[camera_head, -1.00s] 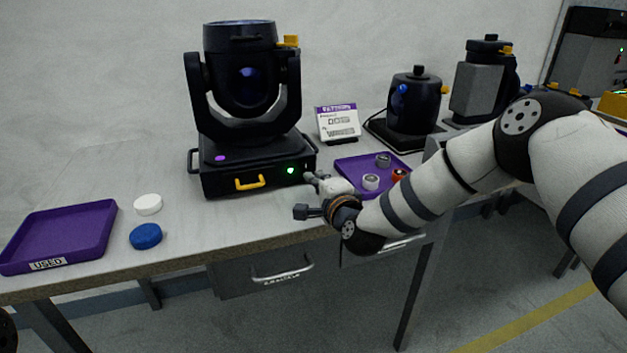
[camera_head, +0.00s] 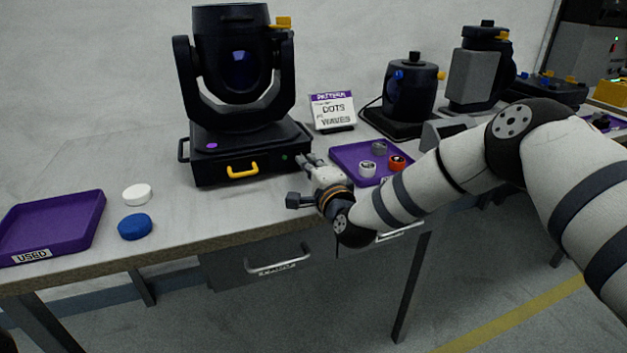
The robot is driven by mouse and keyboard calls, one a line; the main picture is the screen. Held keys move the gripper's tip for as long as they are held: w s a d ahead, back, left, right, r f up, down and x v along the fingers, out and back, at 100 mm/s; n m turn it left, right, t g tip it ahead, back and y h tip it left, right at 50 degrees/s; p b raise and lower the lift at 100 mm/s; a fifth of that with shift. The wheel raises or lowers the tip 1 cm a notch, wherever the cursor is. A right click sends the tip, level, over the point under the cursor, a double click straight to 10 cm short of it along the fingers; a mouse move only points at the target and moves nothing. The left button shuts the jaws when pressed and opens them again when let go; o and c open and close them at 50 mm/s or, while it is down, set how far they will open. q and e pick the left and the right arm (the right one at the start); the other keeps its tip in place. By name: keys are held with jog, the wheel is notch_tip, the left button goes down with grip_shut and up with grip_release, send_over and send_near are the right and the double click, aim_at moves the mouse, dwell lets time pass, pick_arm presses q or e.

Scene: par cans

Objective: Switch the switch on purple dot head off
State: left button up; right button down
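The purple dot head (camera_head: 240,148) is a black moving light on the bench, with a purple dot (camera_head: 212,146) on the left of its base front and a yellow handle (camera_head: 243,171) in the middle. A small green light (camera_head: 285,156) at the base front's right shows dimly. My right gripper (camera_head: 306,164) is at the base's right front corner, its small grey fingers close to the base. I cannot tell whether they touch it or how far apart they are. The switch itself is not clear to see. My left gripper is not in view.
A purple tray (camera_head: 345,150) with small round parts lies just right of my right gripper, behind my forearm. A sign (camera_head: 332,111) stands behind it. Other lamps (camera_head: 408,95) stand further right. A white disc (camera_head: 137,194), a blue disc (camera_head: 135,227) and the USED tray (camera_head: 88,217) lie left.

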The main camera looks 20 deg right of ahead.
jog(key=shift+f, duration=0.25)
